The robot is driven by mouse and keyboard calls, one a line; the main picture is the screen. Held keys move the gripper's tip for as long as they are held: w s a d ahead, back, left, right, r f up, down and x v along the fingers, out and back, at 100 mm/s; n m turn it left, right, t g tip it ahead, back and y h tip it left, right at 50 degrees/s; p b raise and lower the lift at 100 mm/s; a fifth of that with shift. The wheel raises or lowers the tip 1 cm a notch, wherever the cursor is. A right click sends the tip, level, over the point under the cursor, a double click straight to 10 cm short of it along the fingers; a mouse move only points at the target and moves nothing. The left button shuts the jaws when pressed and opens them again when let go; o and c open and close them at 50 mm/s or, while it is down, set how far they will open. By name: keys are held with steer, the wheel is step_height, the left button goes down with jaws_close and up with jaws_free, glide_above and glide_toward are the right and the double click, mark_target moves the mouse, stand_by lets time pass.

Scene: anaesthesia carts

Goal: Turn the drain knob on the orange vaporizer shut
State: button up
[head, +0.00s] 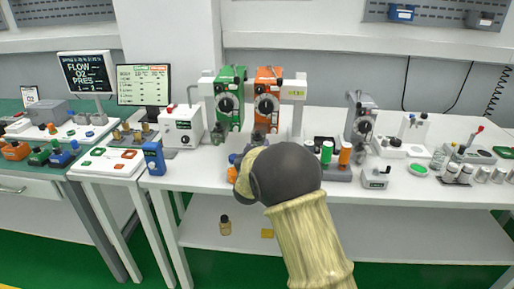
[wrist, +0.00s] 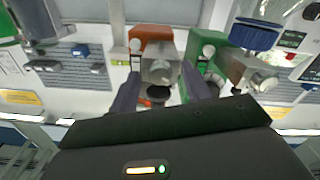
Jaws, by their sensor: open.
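The orange vaporizer (head: 268,92) stands on the middle table, just right of the green vaporizer (head: 230,92). Its round dial faces me, and a dark fitting (head: 259,138) shows at its foot. In the wrist view, the orange vaporizer (wrist: 152,37) is left of the green vaporizer (wrist: 212,68). My gripper (wrist: 160,74) is open, its two dark fingers on either side of a grey metal block with a round face (wrist: 160,69) and a black round part (wrist: 157,93). I cannot tell whether they touch, or how far the knob is turned.
A grey vaporizer (head: 361,122) stands farther right. Green and orange bottles stand in a rack (head: 338,173) close right of my arm. A white box (head: 182,128) and a blue device (head: 153,158) are to the left. A lower shelf (head: 205,240) holds a small bottle (head: 225,225).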

steer(key=c, duration=1)
steer(key=shift+m+b, duration=0.5)
steer(key=shift+b, duration=0.05)
steer(key=m+b, duration=0.2)
steer(key=shift+f+b, duration=0.15)
steer(key=shift+b, duration=0.25)
steer(key=m+b, duration=0.3)
steer(key=shift+m+y, duration=0.3)
steer(key=shift+m+b, duration=0.5)
steer(key=shift+r, duration=0.2)
